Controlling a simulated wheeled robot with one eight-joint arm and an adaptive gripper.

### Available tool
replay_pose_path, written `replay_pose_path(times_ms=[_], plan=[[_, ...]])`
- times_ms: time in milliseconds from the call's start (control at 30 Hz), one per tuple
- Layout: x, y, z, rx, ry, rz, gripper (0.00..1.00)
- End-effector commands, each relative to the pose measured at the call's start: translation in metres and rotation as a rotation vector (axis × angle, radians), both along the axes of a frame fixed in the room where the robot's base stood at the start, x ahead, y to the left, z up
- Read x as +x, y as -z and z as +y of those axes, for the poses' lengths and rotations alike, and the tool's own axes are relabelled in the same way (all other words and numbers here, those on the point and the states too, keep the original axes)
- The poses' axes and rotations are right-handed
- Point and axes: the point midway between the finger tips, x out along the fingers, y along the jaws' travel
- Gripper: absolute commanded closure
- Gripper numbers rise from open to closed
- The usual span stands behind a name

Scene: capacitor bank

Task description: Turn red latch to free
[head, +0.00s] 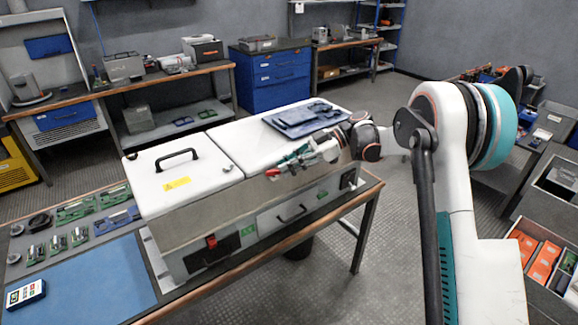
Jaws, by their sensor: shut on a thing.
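A large white and grey box unit (205,185) stands on the workbench. A small red part, which looks like the red latch (272,172), sits at the upper edge of its front side, right at my fingertips. My gripper (281,170) reaches in from the right and is shut on this red part. The fingers partly cover it, so its exact angle is hard to tell.
The lid has a black handle (177,157) and a yellow label (176,184). A blue-grey tray (300,119) lies on the top right, close behind my gripper. Circuit boards (75,211) and a blue mat (85,282) cover the bench's left. Open floor lies right of the bench.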

Motion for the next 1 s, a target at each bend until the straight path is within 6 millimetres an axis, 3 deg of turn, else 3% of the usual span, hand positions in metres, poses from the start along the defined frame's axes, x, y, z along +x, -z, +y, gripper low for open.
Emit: replay_pose_path(times_ms=[700, 733, 800, 1000], plan=[[0.0032, 0.0001, 0.0016, 0.000, -0.071, -0.001, 1.00], [0.0031, 0.0001, 0.0016, 0.000, -0.071, -0.001, 0.83], [0.0031, 0.0001, 0.0016, 0.000, -0.071, -0.001, 0.69], [0.0030, 0.0001, 0.0014, 0.000, -0.070, 0.000, 0.69]])
